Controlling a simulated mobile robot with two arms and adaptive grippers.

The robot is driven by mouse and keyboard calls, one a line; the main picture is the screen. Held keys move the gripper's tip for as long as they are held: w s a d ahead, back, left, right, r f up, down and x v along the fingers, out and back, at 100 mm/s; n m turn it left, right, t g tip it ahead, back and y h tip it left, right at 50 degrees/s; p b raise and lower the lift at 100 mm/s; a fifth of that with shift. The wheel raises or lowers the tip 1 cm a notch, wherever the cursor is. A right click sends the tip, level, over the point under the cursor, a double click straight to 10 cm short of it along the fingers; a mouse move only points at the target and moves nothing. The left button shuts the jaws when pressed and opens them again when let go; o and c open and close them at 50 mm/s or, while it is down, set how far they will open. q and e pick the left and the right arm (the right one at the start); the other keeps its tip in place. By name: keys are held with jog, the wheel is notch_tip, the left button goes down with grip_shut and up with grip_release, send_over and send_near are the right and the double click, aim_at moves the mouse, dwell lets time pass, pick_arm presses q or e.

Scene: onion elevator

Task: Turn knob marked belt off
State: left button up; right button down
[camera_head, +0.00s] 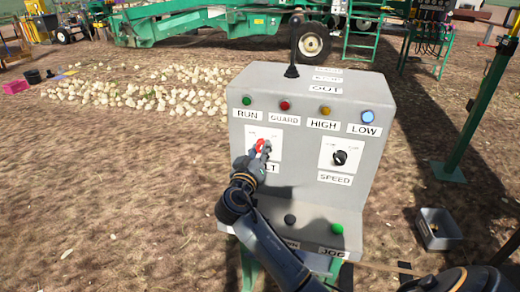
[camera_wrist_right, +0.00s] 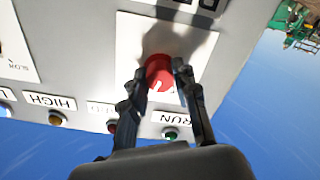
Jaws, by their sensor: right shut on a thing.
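The red belt knob (camera_head: 260,145) sits on a white plate on the grey control panel (camera_head: 310,110), above a label of which only "LT" shows. My right gripper (camera_head: 262,153) is at this knob, its arm reaching up from below. In the right wrist view, its two fingers (camera_wrist_right: 160,85) are closed on either side of the red knob (camera_wrist_right: 158,68), touching it. A white pointer mark shows on the knob's face, partly hidden by the fingers. The plate's position marks are too small to read. My left gripper is not seen.
A black speed knob (camera_head: 340,157) is to the right. Above is a row of RUN, GUARD, HIGH and LOW lamps. A black lever (camera_head: 292,60) stands on top. A black button (camera_head: 290,219) and green JOG button (camera_head: 338,228) are on the lower ledge.

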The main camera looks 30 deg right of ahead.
jog(key=n+p, duration=0.1)
jog(key=n, duration=0.1)
jog(key=shift+n, duration=0.4)
jog(key=n+p, duration=0.1)
jog(key=n, duration=0.2)
jog(key=shift+r+n+p, duration=0.1)
jog(key=shift+n+p, duration=0.2)
jog(key=shift+p, duration=0.1)
jog(key=n+p, duration=0.3)
jog(key=n, duration=0.2)
jog(key=shift+n, duration=0.4)
jog(key=c, duration=1)
grip_release()
jog(key=v, duration=1.2)
jog(key=shift+a, duration=0.1)
